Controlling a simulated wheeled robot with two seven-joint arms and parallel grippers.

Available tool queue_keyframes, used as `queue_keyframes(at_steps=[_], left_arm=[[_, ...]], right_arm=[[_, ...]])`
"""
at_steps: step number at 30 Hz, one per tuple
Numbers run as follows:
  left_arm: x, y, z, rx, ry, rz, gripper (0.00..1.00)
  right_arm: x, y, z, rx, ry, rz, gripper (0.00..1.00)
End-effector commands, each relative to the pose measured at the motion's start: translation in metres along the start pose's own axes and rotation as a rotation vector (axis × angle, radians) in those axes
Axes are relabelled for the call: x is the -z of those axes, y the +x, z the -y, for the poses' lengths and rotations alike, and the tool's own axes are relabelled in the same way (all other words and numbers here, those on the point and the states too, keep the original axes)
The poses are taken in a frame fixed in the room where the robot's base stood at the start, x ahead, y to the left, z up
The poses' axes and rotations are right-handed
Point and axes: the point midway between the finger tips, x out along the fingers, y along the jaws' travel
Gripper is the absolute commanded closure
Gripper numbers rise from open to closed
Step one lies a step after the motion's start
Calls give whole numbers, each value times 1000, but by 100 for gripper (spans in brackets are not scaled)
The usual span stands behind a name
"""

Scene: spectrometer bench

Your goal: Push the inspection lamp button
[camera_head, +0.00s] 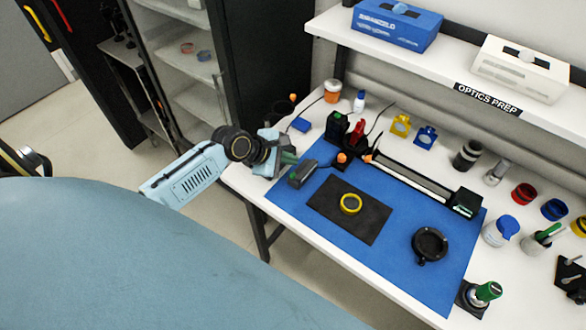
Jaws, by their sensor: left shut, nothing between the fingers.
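My left gripper (289,157) reaches in from the left at the bench's left edge, above the left corner of the blue mat. It is shut and empty. A long low bar with a pale strip and black ends, possibly the inspection lamp (417,180), lies along the mat's back edge. A small orange knob (342,157) stands left of the bar, apart from my gripper. I cannot tell whether it is the lamp's button. My right gripper is out of view.
The blue mat (405,285) holds a dark pad with a yellow ring (350,203) and a black round holder (429,244). Several bottles and caps stand at the back and right. A shelf (420,75) with two boxes overhangs the bench. A cabinet stands behind on the left.

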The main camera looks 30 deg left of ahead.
Motion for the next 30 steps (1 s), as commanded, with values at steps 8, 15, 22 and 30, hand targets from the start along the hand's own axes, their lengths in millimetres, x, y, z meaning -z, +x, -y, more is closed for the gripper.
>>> queue_keyframes(at_steps=[8,15,22,30], left_arm=[[-35,-14,79,142,555,-16,100],[-18,-6,158,291,1064,-53,100],[49,47,248,439,1354,-75,100],[129,100,410,684,1784,34,100]], right_arm=[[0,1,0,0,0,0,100],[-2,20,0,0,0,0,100],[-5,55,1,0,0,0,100],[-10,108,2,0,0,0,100]])
